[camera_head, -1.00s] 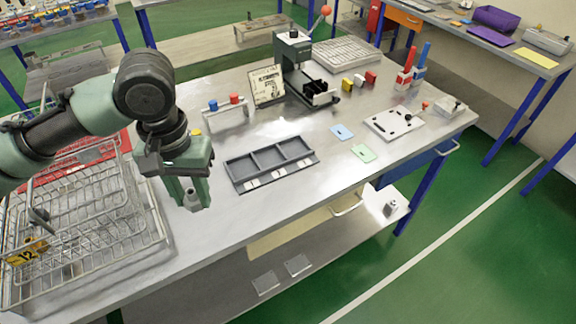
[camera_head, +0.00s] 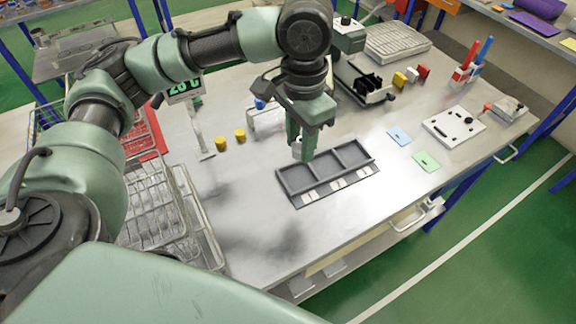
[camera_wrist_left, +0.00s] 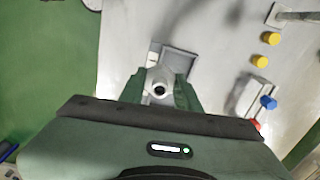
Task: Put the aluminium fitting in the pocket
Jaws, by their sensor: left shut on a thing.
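My left gripper (camera_head: 302,152) is shut on the pale metallic aluminium fitting (camera_head: 297,151). It holds it above the back edge of the left part of the grey three-pocket tray (camera_head: 350,156). In the left wrist view the fitting (camera_wrist_left: 160,84) is a round piece with a dark hole, between the green fingers of the gripper (camera_wrist_left: 160,92). Part of a grey pocket of the tray (camera_wrist_left: 181,62) shows behind it. The fitting's lower end looks clear of the tray; the exact gap is hard to tell. The pockets I can see are empty, with pale labels along the front. My right gripper is out of view.
Two yellow cylinders (camera_head: 230,139) stand left of the tray. Blue (camera_head: 399,136) and green (camera_head: 426,161) cards lie to the right. Wire baskets (camera_head: 160,210) stand at left. The tabletop in front of the tray is clear.

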